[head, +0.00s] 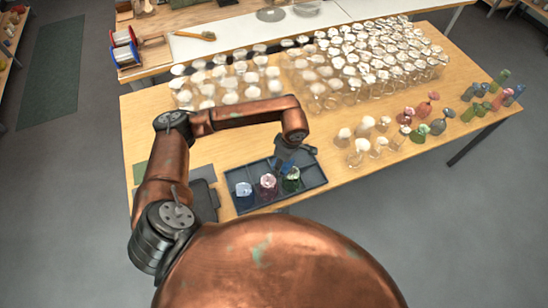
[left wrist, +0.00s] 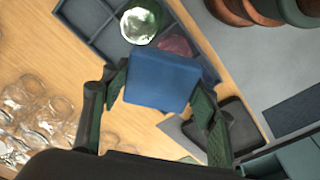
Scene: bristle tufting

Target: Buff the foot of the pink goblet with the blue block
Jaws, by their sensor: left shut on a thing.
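A dark compartment tray (head: 315,180) holds a blue goblet (head: 243,189), a pink goblet (head: 268,183) and a green goblet (head: 291,180) in a row. My left gripper (head: 288,160) is over the back right part of the tray, near the green and pink goblets. In the left wrist view it is shut on the blue block (left wrist: 163,78), held between both fingers. Beyond the block, the pink goblet (left wrist: 177,45) is partly hidden, and the green goblet (left wrist: 139,22) shows clearly. I cannot tell whether the block touches the pink goblet. My right gripper is not in view.
Many clear glasses (head: 365,55) crowd the back of the wooden table (head: 230,145). Coloured pieces (head: 438,122) stand at the right. A dark flat pad (head: 203,198) lies left of the tray. A brush (head: 196,35) lies on the bench behind.

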